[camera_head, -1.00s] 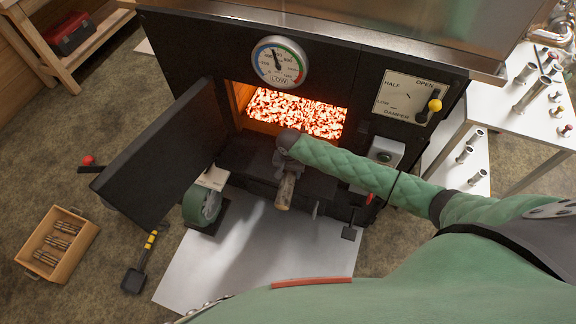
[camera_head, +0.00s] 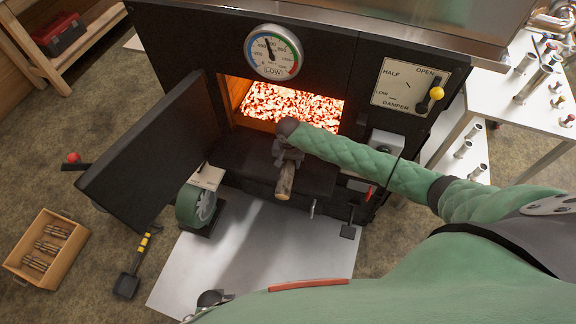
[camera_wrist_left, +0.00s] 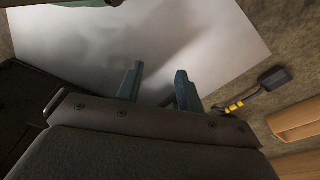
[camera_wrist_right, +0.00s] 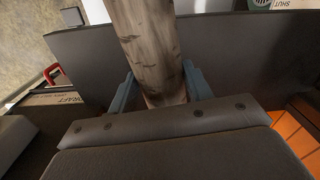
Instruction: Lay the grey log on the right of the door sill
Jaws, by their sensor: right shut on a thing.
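The grey log (camera_head: 286,182) is in my right gripper (camera_head: 287,160), above the dark door sill (camera_head: 240,158); one end points toward me, past the sill's front edge. In the right wrist view the log (camera_wrist_right: 148,45) lies between the two fingers (camera_wrist_right: 160,88), which are shut on it. I cannot tell whether the log touches the sill. In the left wrist view my left gripper (camera_wrist_left: 160,88) is open and empty above the pale floor sheet. A dark part of it shows at the bottom of the head view (camera_head: 210,299).
The fire door (camera_head: 155,150) stands open on the left. Glowing embers (camera_head: 295,107) fill the firebox behind the sill. A green blower (camera_head: 196,206) stands under the sill's left end. A shovel (camera_head: 128,284) and wooden crate (camera_head: 45,250) lie on the floor.

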